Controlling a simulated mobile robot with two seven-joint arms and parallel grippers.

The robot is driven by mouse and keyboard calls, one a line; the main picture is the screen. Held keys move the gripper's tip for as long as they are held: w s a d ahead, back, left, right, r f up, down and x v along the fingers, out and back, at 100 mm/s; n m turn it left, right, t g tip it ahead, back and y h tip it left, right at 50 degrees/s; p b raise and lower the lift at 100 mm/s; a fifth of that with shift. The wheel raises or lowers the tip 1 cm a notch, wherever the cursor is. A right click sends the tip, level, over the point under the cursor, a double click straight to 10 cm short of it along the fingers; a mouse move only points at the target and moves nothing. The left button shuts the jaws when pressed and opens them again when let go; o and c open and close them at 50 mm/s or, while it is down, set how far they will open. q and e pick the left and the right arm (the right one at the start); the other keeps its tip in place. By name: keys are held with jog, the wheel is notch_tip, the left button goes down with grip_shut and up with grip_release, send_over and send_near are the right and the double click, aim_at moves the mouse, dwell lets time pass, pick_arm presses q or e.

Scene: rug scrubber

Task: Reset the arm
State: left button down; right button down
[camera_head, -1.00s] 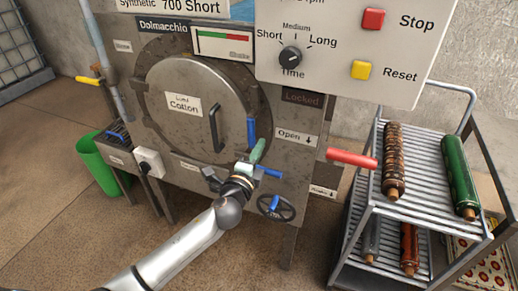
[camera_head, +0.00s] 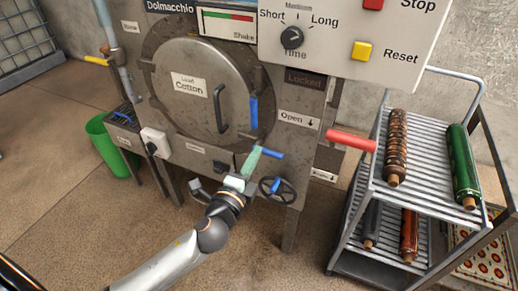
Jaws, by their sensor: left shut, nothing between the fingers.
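My left arm reaches in from the bottom left. Its left gripper (camera_head: 250,165) is shut and empty, with greenish fingers, in front of the lower right of the machine (camera_head: 190,165). It appears next to the blue handle (camera_head: 268,153); I cannot tell whether they touch. The machine's round door (camera_head: 196,88), labelled Cotton, looks closed. A dark part at the bottom left edge (camera_head: 15,278) may be of my right arm; the right gripper does not show.
A red lever (camera_head: 350,141) sticks out towards the wire cart (camera_head: 350,225), which holds several rolls. A handwheel (camera_head: 279,190) sits just right of the gripper. The control panel (camera_head: 345,55) is above. A green bin (camera_head: 108,150) stands at left.

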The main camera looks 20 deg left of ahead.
pick_arm(q)
jog(key=shift+s, duration=0.1)
dwell(0.4)
jog(key=s+d+f+n+g+h+p, duration=0.2)
jog(key=s+f+n+g+p, duration=0.5)
jog(key=s+f+n, duration=0.9)
jog(key=s+d+f+g, duration=0.1)
jog(key=s+f, duration=0.2)
jog(key=s, duration=0.2)
jog(key=shift+d+f+g+h, duration=0.2)
jog(key=shift+g+h, duration=0.1)
jog(key=shift+h, duration=0.1)
